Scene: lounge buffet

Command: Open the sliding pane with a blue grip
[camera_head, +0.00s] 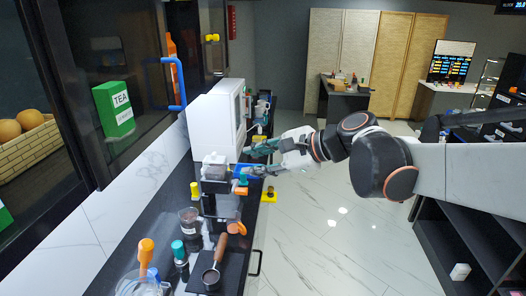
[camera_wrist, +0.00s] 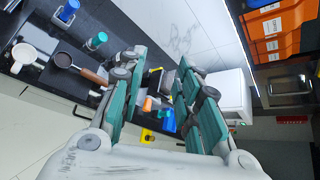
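The blue grip (camera_head: 177,83) is an upright bar on the dark glass sliding pane (camera_head: 140,50), in the wall cabinet at the left of the head view. I cannot tell how far this pane is slid. My gripper (camera_head: 246,160) is in front of the white machine, low over the counter, to the right of and below the blue grip and well apart from it. In the wrist view, my gripper (camera_wrist: 157,78) has its green fingers spread with nothing held between them. I cannot make out the blue grip in the wrist view.
A yellow grip (camera_head: 211,38) is on the cabinet farther back. A green tea box (camera_head: 114,110) shows behind the glass. The white machine (camera_head: 215,125) stands on the counter below. Cups, bottles and a portafilter (camera_head: 213,270) crowd the counter.

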